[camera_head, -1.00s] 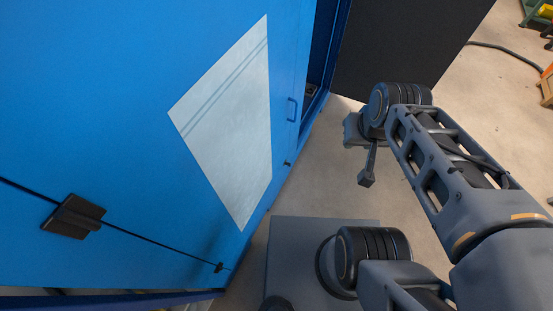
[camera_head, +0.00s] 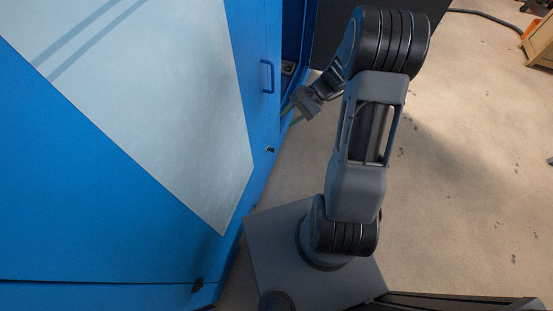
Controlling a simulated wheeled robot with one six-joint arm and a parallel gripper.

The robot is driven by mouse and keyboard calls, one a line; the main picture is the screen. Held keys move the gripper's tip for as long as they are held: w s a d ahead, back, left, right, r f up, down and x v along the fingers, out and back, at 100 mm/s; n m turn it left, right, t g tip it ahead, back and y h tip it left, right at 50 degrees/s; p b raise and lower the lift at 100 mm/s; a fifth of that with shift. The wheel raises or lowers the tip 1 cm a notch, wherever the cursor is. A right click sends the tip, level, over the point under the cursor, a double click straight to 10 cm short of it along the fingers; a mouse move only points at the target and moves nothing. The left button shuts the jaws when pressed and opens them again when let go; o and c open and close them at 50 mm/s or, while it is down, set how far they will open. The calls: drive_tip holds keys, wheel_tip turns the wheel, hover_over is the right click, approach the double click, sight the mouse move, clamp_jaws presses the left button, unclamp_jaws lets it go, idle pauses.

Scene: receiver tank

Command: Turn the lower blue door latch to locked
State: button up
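The blue door (camera_head: 120,220) fills the left of the head view, with a large pale panel on it. A small dark latch (camera_head: 271,149) sits low near the door's right edge, below a blue pull handle (camera_head: 267,76). Its turned position is too small to tell. My gripper (camera_head: 297,108) is just right of the door edge, above and to the right of the latch in the picture and apart from it. Its fingers are small and partly hidden by the wrist, so their opening does not show clearly.
A dark panel (camera_head: 335,35) stands behind my arm at the top. Another dark fitting (camera_head: 197,285) is at the door's bottom seam. A hose (camera_head: 485,12) and a wooden crate (camera_head: 540,40) lie at upper right. The floor (camera_head: 460,170) on the right is open.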

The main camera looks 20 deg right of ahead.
drive_tip(key=w+d+f+m+t+y+b, duration=0.1)
drive_tip(key=d+f+m+t+b, duration=0.3)
drive_tip(key=f, duration=0.8)
drive_tip(key=w+d+f+m+t+y+b, duration=0.15)
drive_tip(key=f+m+t+b, duration=0.3)
drive_tip(key=f, duration=0.85)
drive_tip(key=d+f+m+t+y+b, duration=0.2)
drive_tip(key=d+f+m+t+b, duration=0.25)
drive_tip(key=f, duration=0.75)
drive_tip(key=w+a+m+g+b, duration=0.1)
drive_tip(key=w+a+b, duration=0.2)
drive_tip(key=w+a, duration=0.5)
drive_tip(key=a, duration=0.3)
drive_tip(key=shift+a, duration=0.3)
drive_tip(key=shift+f, duration=0.1)
drive_tip(key=shift+s, duration=0.1)
clamp_jaws()
